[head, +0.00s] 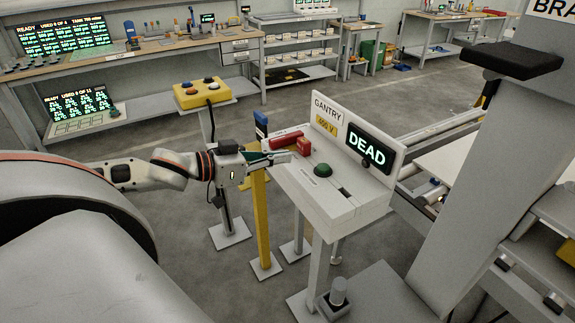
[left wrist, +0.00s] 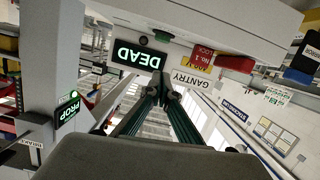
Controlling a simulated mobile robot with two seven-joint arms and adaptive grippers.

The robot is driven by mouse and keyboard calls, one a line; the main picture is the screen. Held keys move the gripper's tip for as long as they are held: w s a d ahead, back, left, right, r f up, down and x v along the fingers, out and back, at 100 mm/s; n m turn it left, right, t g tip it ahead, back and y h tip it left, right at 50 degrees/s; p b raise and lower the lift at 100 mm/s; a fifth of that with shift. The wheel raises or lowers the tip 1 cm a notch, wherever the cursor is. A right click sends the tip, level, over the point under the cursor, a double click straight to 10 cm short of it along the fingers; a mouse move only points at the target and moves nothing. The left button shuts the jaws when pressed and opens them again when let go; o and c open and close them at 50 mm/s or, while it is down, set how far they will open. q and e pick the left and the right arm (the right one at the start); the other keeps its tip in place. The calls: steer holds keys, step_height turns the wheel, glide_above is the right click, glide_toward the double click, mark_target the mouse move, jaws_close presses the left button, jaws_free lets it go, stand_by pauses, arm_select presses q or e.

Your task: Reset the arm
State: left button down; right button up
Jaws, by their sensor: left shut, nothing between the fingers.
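The gantry console (head: 325,205) is a pale box on a post, with an upright panel reading GANTRY and a lit display (head: 369,151) reading DEAD. A green button (head: 323,170), a red bar (head: 286,140) and a small red block (head: 304,147) are on its top. My left gripper (head: 288,157) is at the console's left edge, beside the red parts; its fingers are together and empty. I cannot tell whether they touch the console. In the left wrist view, the closed fingertips (left wrist: 166,92) show below the DEAD display (left wrist: 139,55) and a red part (left wrist: 236,63). My right gripper is not in view.
A yellow post (head: 259,220) stands just under my left gripper. A yellow button box (head: 202,93) on a stand is behind it. Workbenches (head: 150,47) line the back. A large grey column (head: 470,170) rises at the right. Grey floor lies open between the stands.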

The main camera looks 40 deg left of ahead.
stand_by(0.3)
arm_select(q)
steer(key=s+a+f+n+y, duration=0.1)
steer(key=s+a+f+y, duration=0.15)
steer(key=f, duration=0.45)
steer(key=s+a+f+n+y, duration=0.1)
steer(key=s+a+f, duration=0.1)
steer(key=a+f, duration=0.35)
steer(key=s+d+f+g+y, duration=0.1)
steer(key=s+d+f, duration=0.2)
steer(key=f, duration=0.4)
steer(key=s+d+f+g+y, duration=0.1)
steer(key=s+d+f, duration=0.2)
steer(key=f, duration=0.5)
steer(key=s+d+f+m+g, duration=0.1)
steer(key=s+d+f, duration=0.1)
steer(key=d+f, duration=0.4)
steer(key=s+d+f+m+h, duration=0.1)
steer(key=s+d+f, duration=0.2)
steer(key=d, duration=0.9)
step_height(320, 180, down, 3)
steer(key=shift+s+d+r+g, duration=0.15)
steer(key=shift+s+d+g, duration=0.15)
steer(key=shift+d+g, duration=0.1)
steer(key=shift+h, duration=0.25)
steer(key=shift+s, duration=0.1)
